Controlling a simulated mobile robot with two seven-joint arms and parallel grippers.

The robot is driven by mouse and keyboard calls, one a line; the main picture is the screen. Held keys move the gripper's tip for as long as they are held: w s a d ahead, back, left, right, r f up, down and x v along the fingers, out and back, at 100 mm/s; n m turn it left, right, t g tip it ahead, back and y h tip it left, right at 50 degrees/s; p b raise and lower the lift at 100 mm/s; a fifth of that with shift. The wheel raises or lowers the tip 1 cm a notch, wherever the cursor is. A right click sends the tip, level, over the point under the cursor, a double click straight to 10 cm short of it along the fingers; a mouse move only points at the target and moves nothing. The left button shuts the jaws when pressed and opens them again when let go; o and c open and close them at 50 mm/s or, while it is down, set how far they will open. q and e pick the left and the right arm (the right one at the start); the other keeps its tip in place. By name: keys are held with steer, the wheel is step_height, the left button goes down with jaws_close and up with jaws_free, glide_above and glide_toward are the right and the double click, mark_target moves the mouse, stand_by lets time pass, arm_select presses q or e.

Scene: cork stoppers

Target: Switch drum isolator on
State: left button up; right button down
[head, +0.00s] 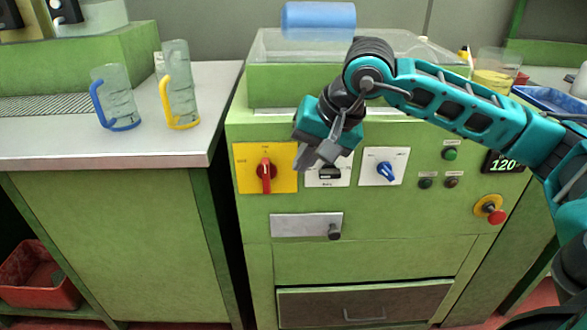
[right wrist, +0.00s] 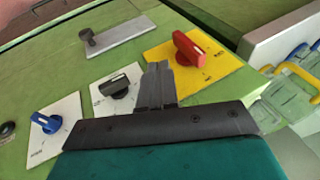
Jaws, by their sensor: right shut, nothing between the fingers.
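A red rotary handle (head: 265,175) on a yellow plate (head: 285,155) is on the upper left of the green machine's front; it points roughly up and down. It also shows in the right wrist view (right wrist: 188,48). My right gripper (head: 310,162) is shut and empty, just right of the yellow plate and partly over the neighbouring white plate. In the right wrist view its fingers (right wrist: 157,85) lie between the red handle and a black knob (right wrist: 115,87), with no visible grip on either. Labels are too small to read. My left gripper is not in view.
A blue knob (head: 385,171), several push buttons and a red mushroom button (head: 495,213) are farther right. A metal plate with a dark knob (head: 335,231) is below. Two glass mugs stand on the left counter (head: 215,100). A blue cylinder (head: 318,20) lies on top.

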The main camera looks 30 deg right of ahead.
steer(key=v, duration=0.6)
steer(key=shift+s+r+p, duration=0.2)
steer(key=shift+r+p, duration=0.05)
steer(key=shift+p, duration=0.2)
